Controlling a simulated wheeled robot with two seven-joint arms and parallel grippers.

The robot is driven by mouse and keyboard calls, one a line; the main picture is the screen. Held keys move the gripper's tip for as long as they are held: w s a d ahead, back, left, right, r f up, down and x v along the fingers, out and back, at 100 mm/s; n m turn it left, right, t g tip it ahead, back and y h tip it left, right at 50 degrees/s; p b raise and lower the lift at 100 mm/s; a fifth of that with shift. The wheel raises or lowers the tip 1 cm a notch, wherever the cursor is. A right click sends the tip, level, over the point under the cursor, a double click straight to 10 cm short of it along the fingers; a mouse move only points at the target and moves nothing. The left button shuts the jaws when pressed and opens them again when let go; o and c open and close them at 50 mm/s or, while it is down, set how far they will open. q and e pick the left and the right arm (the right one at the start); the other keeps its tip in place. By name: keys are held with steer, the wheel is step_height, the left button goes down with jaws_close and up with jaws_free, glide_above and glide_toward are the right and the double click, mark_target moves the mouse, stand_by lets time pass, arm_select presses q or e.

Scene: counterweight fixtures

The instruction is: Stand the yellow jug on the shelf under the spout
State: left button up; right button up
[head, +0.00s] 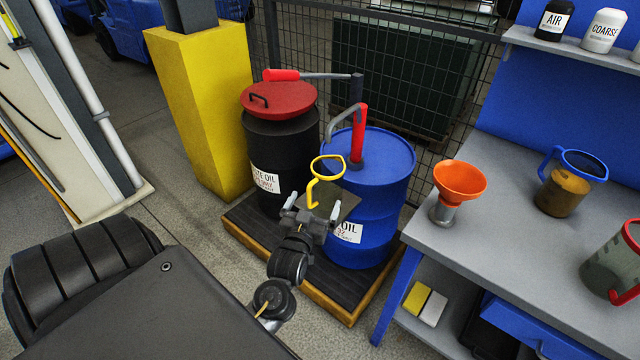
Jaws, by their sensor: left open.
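The yellow jug (311,190) shows as a yellow rim and a yellow handle facing me; its body is clear and hard to make out. It looks upright over the small dark shelf (347,204) on the front of the blue drum (375,215). Its base is partly hidden by my gripper, so I cannot tell contact for certain. The grey spout (343,111) curves down from the red pump, its end just above the jug's rim. My left gripper (311,207) is open, its fingers on either side of the lower handle. My right gripper is out of view.
A black drum (276,135) with a red lid stands left of the blue drum, both on a wood-edged pallet (342,306). The pump's red-ended lever (282,75) reaches over it. The bench (505,232) at right holds an orange funnel (459,184), a blue-rimmed jug (563,192) and a red-rimmed jug (610,262).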

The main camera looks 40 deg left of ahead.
arm_select(q)
steer(key=shift+v, duration=0.8)
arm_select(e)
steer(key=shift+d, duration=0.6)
